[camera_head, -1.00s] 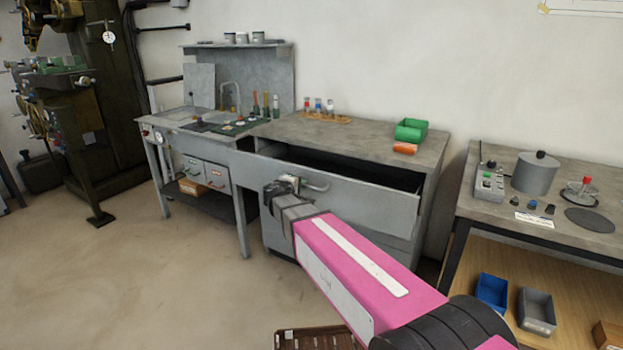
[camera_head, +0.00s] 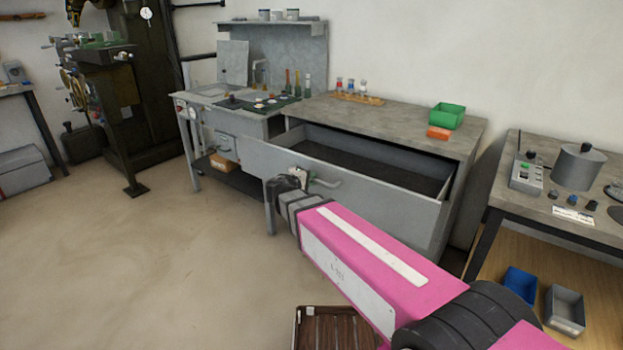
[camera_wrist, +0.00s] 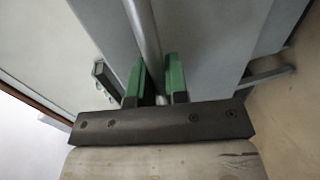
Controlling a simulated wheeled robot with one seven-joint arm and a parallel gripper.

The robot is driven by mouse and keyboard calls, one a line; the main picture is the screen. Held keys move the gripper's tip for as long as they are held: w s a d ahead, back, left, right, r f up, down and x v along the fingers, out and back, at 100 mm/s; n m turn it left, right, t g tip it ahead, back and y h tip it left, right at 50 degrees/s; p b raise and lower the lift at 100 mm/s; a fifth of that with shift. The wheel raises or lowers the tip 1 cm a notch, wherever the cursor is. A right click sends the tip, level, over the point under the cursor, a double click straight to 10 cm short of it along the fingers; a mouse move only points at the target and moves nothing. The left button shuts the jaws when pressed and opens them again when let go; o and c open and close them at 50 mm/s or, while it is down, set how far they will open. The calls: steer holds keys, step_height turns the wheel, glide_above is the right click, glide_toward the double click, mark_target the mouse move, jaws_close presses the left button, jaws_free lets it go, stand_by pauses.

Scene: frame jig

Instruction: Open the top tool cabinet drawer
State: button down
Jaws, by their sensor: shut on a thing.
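The grey tool cabinet (camera_head: 455,212) stands against the wall with a stone-like top. Its top drawer (camera_head: 385,203) is pulled well out, and its dark inside shows empty as far as I can see. My gripper (camera_head: 296,178) is at the drawer's front. Its fingers are shut on the drawer handle (camera_head: 325,183). In the wrist view the green fingers (camera_wrist: 160,82) stand on both sides of the round handle bar (camera_wrist: 143,30). The arm hides part of the lower drawer fronts.
A workbench is at right (camera_head: 550,205), another bench at left (camera_head: 207,97). A brown crate (camera_head: 333,330) lies on the floor. Floor at left is clear.

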steer(key=c, duration=1.1)
jaws_free()
steer(key=shift+c, duration=0.2)
steer(key=v, duration=1)
steer(key=shift+s+a, duration=0.2)
steer(key=shift+s, duration=0.15)
